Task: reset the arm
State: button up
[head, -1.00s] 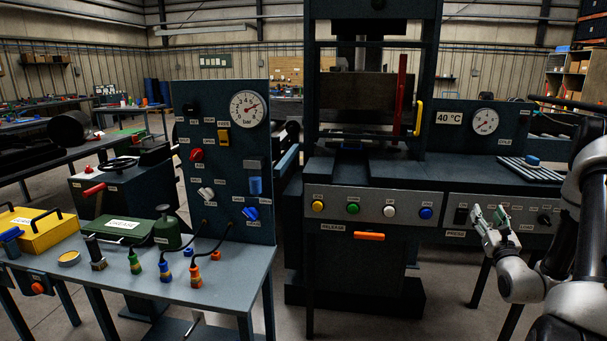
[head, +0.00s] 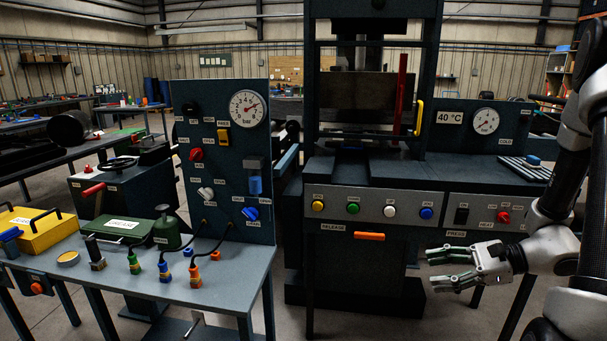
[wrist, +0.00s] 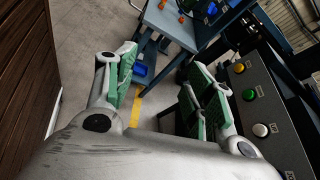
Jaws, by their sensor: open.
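My gripper (head: 452,269) is at the right in the head view, in front of the press below its right-hand panel. Its green-padded fingers point left, stand apart and hold nothing. In the wrist view my gripper (wrist: 163,95) shows open, with floor and the bench visible between and beyond the fingers. My arm comes in from the right edge, bent at the elbow. The press (head: 375,175) stands in the middle, with yellow, green, white and blue buttons on its front panel (head: 365,206). Those buttons lie to the right of my fingers in the wrist view.
A bench (head: 215,292) at left carries a gauge board (head: 222,150), coloured plugs and a yellow box (head: 42,232). An orange handle (head: 369,236) sits on the press front, left of my gripper. The floor between bench and press is clear.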

jog(key=s+d+r+n+g+h, duration=0.3)
jog(key=s+r+n+h, duration=0.15)
jog(key=s+n, duration=0.2)
jog(key=s+d+r+n+g+h, duration=0.2)
jog(key=s+d+r+n+h, duration=0.1)
jog(key=s+d+n+h, duration=0.25)
jog(key=s+a+r+n+t+h, duration=0.1)
jog(key=r+n+t, duration=0.1)
jog(key=r, duration=0.3)
jog(key=s+a+r+n+t+h, duration=0.1)
jog(key=a+r+n+t, duration=0.1)
jog(key=r, duration=0.4)
jog(key=shift+s+a+r+n+t+h, duration=0.2)
jog(key=shift+s+n+t+h, duration=0.25)
jog(key=shift+n, duration=0.75)
jog(key=shift+w, duration=0.1)
